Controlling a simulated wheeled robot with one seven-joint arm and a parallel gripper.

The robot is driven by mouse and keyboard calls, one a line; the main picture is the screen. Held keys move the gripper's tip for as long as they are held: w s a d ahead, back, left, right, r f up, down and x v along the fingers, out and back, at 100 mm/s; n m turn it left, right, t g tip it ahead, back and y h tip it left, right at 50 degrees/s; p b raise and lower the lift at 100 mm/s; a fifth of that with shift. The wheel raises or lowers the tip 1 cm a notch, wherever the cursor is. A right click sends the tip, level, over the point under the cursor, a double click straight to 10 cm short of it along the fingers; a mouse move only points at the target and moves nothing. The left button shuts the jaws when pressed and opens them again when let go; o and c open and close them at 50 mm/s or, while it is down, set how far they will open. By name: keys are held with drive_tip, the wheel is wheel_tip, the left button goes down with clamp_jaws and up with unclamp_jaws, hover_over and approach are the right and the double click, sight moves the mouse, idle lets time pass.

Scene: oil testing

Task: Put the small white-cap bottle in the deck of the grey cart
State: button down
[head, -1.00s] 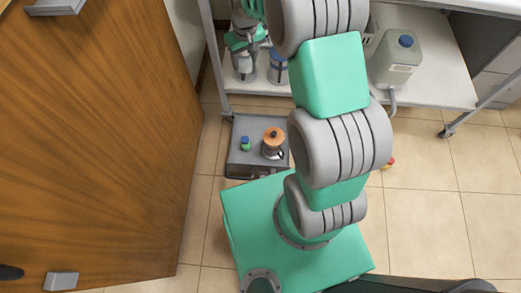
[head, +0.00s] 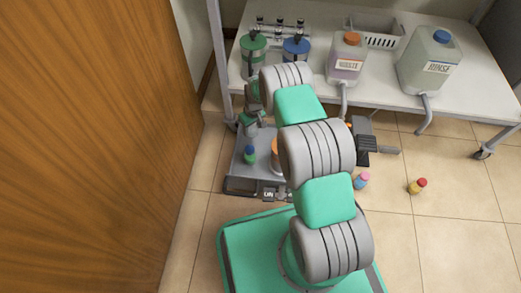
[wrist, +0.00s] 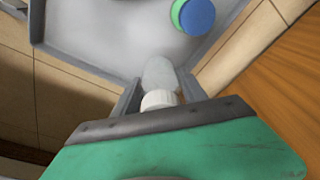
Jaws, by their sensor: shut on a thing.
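My gripper (wrist: 160,100) is shut on the small white-cap bottle (wrist: 158,73), which has a pale, see-through body and a white cap. In the wrist view the bottle is over the near edge of the grey cart's deck (wrist: 95,28); I cannot tell whether it touches the deck. In the head view the grey cart (head: 236,177) is on the floor behind my base, and my gripper (head: 247,122) is at its far left side. The held bottle cannot be made out in the head view.
A green bottle with a blue cap (head: 249,156) stands on the deck; an orange-topped item (head: 275,150) is partly hidden by my arm. A pink-capped bottle (head: 361,181) and a red-capped yellow bottle (head: 417,187) are on the floor. A white bench (head: 390,85) is behind, a wooden door (head: 90,150) left.

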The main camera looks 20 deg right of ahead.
wheel_tip(320, 180, down, 8)
drive_tip(key=b, duration=0.3)
drive_tip(key=c, duration=0.6)
unclamp_jaws()
